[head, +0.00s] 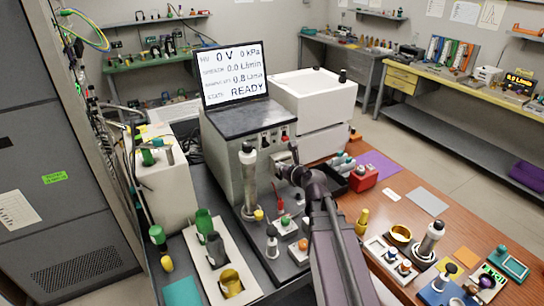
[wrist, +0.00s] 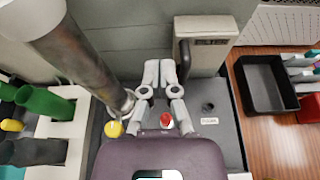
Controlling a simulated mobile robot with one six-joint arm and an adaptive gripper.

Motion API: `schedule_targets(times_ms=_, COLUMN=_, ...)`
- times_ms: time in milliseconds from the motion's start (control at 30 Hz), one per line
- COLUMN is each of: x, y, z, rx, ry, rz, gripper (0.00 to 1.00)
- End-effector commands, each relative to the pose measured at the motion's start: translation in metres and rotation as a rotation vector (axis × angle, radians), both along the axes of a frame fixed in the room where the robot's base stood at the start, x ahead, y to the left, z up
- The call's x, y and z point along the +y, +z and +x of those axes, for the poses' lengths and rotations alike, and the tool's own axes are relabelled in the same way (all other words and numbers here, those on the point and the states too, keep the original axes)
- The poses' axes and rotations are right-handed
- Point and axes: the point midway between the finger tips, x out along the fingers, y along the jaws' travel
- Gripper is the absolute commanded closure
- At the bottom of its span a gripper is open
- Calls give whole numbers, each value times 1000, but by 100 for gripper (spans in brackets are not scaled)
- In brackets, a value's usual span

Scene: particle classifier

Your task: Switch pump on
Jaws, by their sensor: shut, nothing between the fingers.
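A grey box (wrist: 207,40) with a blurred dark label, possibly reading PUMP, stands against the instrument's front in the wrist view. A dark upright lever or handle (wrist: 185,58) is on its left side. My gripper (wrist: 160,66) has its fingertips together just left of this lever; I cannot tell whether they touch it. In the head view my gripper (head: 288,168) is in front of the instrument cabinet (head: 228,150) and hides most of the grey box. The screen (head: 234,74) shows READY, 0 V, 0 kPa, and flows of 0.0 and apparently 0.8 L/min.
A metal column (wrist: 85,60) stands close left of my gripper. A red-topped knob (wrist: 166,120) and a yellow knob (wrist: 113,129) sit below it on the dark plate. A black tray (wrist: 268,85) lies to the right. Small switches (head: 285,138) are on the cabinet front.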

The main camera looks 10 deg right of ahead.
Motion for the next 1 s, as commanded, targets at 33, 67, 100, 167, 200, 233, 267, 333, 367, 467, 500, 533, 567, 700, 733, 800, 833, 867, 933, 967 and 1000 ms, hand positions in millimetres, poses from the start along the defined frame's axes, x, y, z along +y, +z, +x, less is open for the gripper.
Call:
schedule_targets(times_ms=33, x=0, y=-1, z=2, rx=0, ry=0, rz=0, gripper=100)
schedule_targets(times_ms=67, x=1, y=-1, z=3, rx=0, ry=0, rz=-1, gripper=100)
schedule_targets(times_ms=100, x=1, y=-2, z=5, rx=0, ry=0, rz=-1, gripper=100)
schedule_targets(times_ms=167, x=2, y=-4, z=9, rx=0, ry=0, rz=-1, gripper=100)
schedule_targets(times_ms=200, x=3, y=-5, z=12, rx=0, ry=0, rz=-1, gripper=100)
schedule_targets(times_ms=233, x=4, y=-6, z=14, rx=0, ry=0, rz=0, gripper=100)
schedule_targets(times_ms=267, x=4, y=-7, z=17, rx=0, ry=0, rz=0, gripper=100)
schedule_targets(times_ms=333, x=7, y=-10, z=25, rx=0, ry=0, rz=0, gripper=100)
schedule_targets(times_ms=367, x=8, y=-12, z=28, rx=0, ry=0, rz=0, gripper=100)
schedule_targets(times_ms=467, x=12, y=-17, z=41, rx=0, ry=2, rz=-2, gripper=100)
schedule_targets(times_ms=500, x=14, y=-19, z=47, rx=0, ry=2, rz=-2, gripper=100)
schedule_targets(times_ms=533, x=15, y=-20, z=51, rx=1, ry=1, rz=-1, gripper=100)
schedule_targets(times_ms=567, x=16, y=-22, z=54, rx=0, ry=1, rz=-1, gripper=100)
schedule_targets(times_ms=700, x=22, y=-28, z=72, rx=-1, ry=0, rz=-2, gripper=100)
schedule_targets(times_ms=733, x=22, y=-29, z=75, rx=-1, ry=0, rz=-2, gripper=100)
schedule_targets(times_ms=800, x=25, y=-31, z=82, rx=-1, ry=0, rz=-2, gripper=100)
schedule_targets(times_ms=833, x=26, y=-32, z=85, rx=0, ry=0, rz=-1, gripper=100)
schedule_targets(times_ms=867, x=27, y=-34, z=88, rx=0, ry=0, rz=-1, gripper=100)
schedule_targets(times_ms=933, x=29, y=-32, z=92, rx=0, ry=0, rz=0, gripper=100)
schedule_targets(times_ms=967, x=29, y=-26, z=90, rx=0, ry=0, rz=0, gripper=100)
schedule_targets(times_ms=1000, x=28, y=-24, z=89, rx=0, ry=-1, rz=0, gripper=100)
